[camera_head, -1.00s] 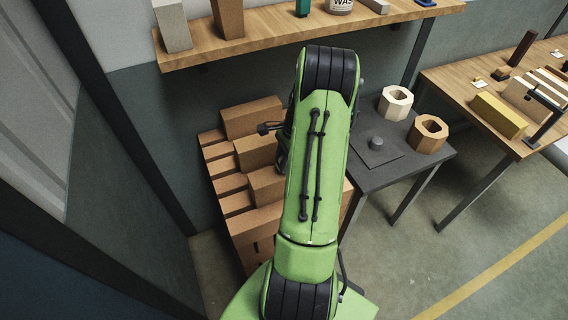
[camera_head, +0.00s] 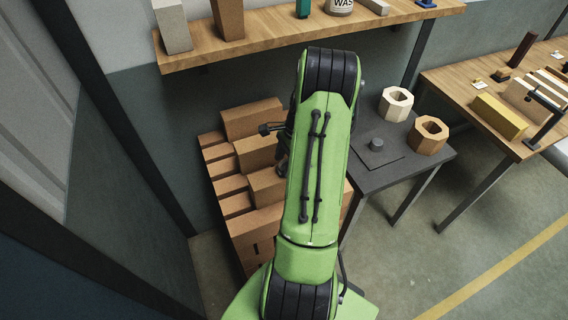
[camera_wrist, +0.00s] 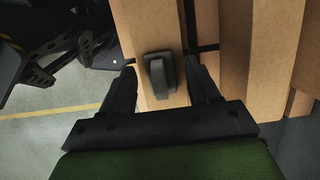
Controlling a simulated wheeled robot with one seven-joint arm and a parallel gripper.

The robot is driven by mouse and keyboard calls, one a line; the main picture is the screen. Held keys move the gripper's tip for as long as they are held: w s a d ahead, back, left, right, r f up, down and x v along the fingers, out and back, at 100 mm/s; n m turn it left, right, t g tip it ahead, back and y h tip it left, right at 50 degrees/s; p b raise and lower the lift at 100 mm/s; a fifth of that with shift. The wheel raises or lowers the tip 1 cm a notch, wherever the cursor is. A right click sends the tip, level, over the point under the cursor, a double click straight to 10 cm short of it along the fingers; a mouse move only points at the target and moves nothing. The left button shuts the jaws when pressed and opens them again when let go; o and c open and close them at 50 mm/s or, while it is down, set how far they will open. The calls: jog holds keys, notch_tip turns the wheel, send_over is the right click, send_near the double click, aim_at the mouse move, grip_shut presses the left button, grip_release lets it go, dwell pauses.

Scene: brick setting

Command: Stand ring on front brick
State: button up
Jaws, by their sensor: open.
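In the wrist view, a dark grey rounded piece (camera_wrist: 161,73), which looks like the ring seen nearly edge-on, is upright on the top of a tan brick (camera_wrist: 148,22). My gripper (camera_wrist: 163,80) is open, with one black finger on each side of the piece and gaps visible between. In the head view, my green arm covers the ring and most of my gripper. The stacked tan bricks (camera_head: 255,152) show left of the arm; I cannot tell there which brick bears the ring.
A dark table (camera_head: 395,172) right of my arm holds a cream hollow block (camera_head: 387,103), an orange-tan hollow block (camera_head: 428,136) and a grey plate with a knob (camera_head: 376,145). A wooden shelf (camera_head: 275,38) runs above the bricks. A wooden bench (camera_head: 450,78) stands at right.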

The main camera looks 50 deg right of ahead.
jog(key=p+v, duration=0.1)
jog(key=v, duration=1)
jog(key=w+a+r+n+h, duration=0.1)
jog(key=w+a+r+n, duration=0.1)
jog(key=a+r+n, duration=0.55)
jog(key=w+a+r+n+h, duration=0.2)
jog(key=w+a+r+n, duration=0.15)
jog(key=a, duration=0.65)
jog(key=s+a+r+n+t, duration=0.1)
jog(key=s+a+n+t, duration=0.1)
jog(key=s+a+n, duration=0.4)
jog(key=s+a+r+n+t, duration=0.2)
jog(key=s+a+n, duration=0.4)
jog(key=a, duration=0.4)
jog(key=shift+s+r+n, duration=0.25)
jog(key=shift+s+n, duration=0.15)
jog(key=shift+n, duration=0.2)
jog(key=shift+a, duration=0.15)
